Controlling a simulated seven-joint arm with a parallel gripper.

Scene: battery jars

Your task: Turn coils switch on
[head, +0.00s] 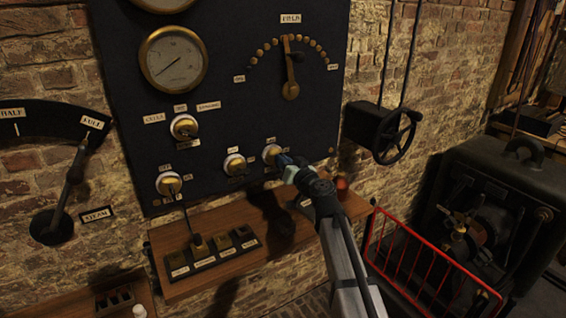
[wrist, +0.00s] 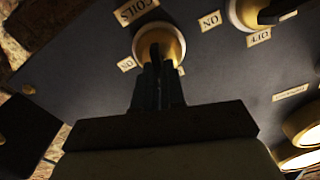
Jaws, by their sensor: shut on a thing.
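The coils switch is a round brass-and-white rotary switch with a dark handle, low on the dark panel (head: 230,75). It shows in the head view (head: 271,152) and in the wrist view (wrist: 144,40), beside an upside-down COILS label (wrist: 136,10). My gripper (head: 286,164) reaches it from the lower right. In the wrist view my gripper's fingers (wrist: 158,68) are shut on the switch's dark handle. A small ON label (wrist: 127,64) is beside the switch. Another small label on its other side is mostly hidden, and the fingers hide much of the handle.
A similar switch (head: 234,164) is close to the left. Two more switches (head: 184,127) (head: 169,184) are farther left. A wooden shelf (head: 200,275) juts out below the panel. A handwheel (head: 395,137) and a red railing (head: 430,262) are to the right.

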